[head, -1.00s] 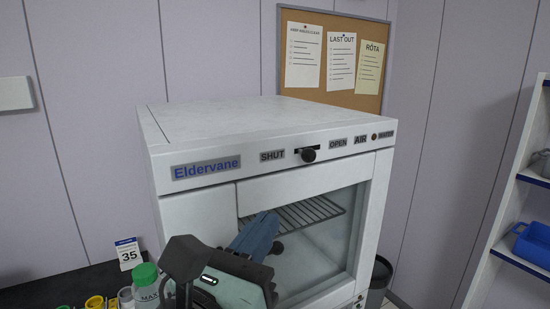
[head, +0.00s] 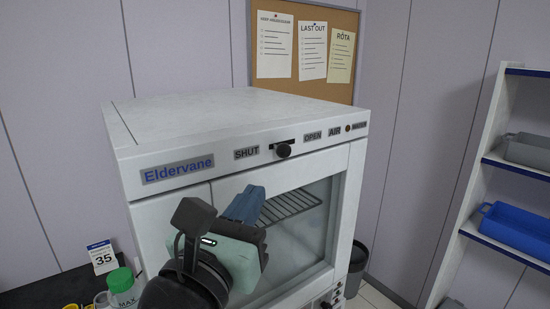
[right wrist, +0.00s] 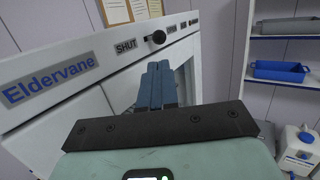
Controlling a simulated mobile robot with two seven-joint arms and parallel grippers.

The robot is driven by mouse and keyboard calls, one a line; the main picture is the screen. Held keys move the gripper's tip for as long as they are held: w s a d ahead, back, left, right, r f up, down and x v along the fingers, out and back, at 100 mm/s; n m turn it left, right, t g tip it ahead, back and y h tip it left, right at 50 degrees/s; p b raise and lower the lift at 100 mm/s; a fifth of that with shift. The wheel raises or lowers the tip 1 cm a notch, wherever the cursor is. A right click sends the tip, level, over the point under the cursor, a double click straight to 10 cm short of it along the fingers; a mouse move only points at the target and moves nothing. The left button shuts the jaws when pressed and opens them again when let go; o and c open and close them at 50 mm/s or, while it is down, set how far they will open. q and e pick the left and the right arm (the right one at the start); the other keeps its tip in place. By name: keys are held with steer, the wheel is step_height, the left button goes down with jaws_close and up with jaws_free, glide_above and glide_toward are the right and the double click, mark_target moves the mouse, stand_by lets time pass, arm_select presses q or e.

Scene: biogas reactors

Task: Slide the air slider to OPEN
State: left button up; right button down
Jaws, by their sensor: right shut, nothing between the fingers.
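The air slider (head: 283,150) is a black round knob in a short dark slot on the top front strip of the white Eldervane cabinet (head: 230,110). The SHUT label (head: 246,153) is to its left and the OPEN label (head: 313,136) to its right. The knob sits about mid-slot; its exact setting is hard to tell. In the right wrist view the knob (right wrist: 158,37) shows just beyond the fingertips. My right gripper (head: 250,192) has its blue fingers shut and empty, below and left of the knob, apart from it in the picture. My left gripper is out of view.
The cabinet's glass door (head: 300,230) shows a wire shelf inside. A green-capped bottle (head: 121,285) and a 35 card (head: 102,257) stand at lower left. Shelving with a blue tray (head: 515,230) is at right, a dark bin (head: 357,265) beside the cabinet.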

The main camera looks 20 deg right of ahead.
mark_target(283, 156)
steer(key=p+x, duration=0.1)
steer(key=x, duration=0.3)
steer(key=p+x, duration=0.2)
steer(key=x, duration=0.3)
steer(key=shift+w+d+r, duration=0.1)
steer(key=shift+r, duration=0.15)
steer(key=shift+w+d+f, duration=0.1)
steer(key=shift+w+d, duration=0.05)
steer(key=shift+w, duration=0.15)
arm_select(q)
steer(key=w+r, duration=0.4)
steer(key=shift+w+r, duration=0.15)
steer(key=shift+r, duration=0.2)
arm_select(e)
steer(key=shift+s, duration=0.15)
steer(key=shift+d, duration=0.15)
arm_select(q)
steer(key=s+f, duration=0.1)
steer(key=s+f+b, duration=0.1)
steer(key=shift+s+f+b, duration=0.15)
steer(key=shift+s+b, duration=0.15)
arm_select(e)
steer(key=d, duration=0.2)
steer(key=w+d, duration=0.1)
steer(key=d, duration=0.1)
steer(key=shift+w, duration=0.2)
